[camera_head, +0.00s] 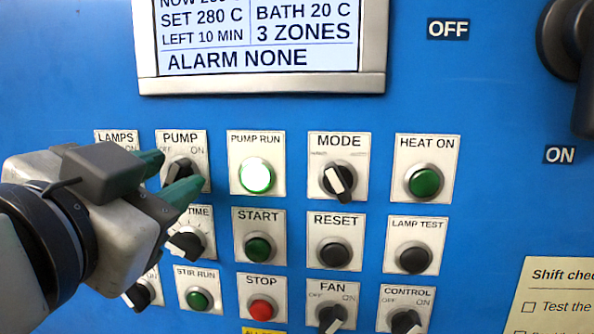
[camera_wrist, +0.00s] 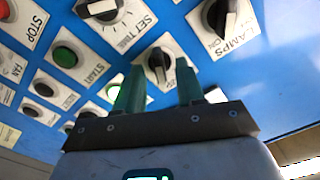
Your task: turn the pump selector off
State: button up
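The pump selector (camera_head: 179,170) is a black knob on a white plate marked PUMP, with OFF at left and ON at right. Its handle looks slanted, but a finger partly hides it, so I cannot tell its setting. My gripper (camera_head: 176,172) is open, its two green fingertips on either side of the knob. In the wrist view the knob (camera_wrist: 158,62) shows between and just beyond the fingertips (camera_wrist: 158,88); I cannot tell whether they touch it. The PUMP RUN lamp (camera_head: 256,176) right of it glows bright green.
The LAMPS selector is mostly hidden behind my gripper; it shows in the wrist view (camera_wrist: 220,15). The time knob (camera_head: 187,243) lies just below the pump selector. The MODE knob (camera_head: 338,181) and red STOP button (camera_head: 262,308) are further right. A display (camera_head: 262,50) hangs above.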

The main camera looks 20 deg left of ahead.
grip_shut()
dwell(0.5)
jog(key=n+p, duration=0.2)
jog(key=n, duration=0.4)
jog(key=shift+r, duration=0.1)
jog(key=n+p, duration=0.2)
jog(key=n, duration=0.1)
jog(key=shift+a, duration=0.1)
jog(key=shift+n+p, duration=0.8)
jog(key=shift+n, duration=0.6)
jog(key=shift+a, duration=0.1)
grip_release()
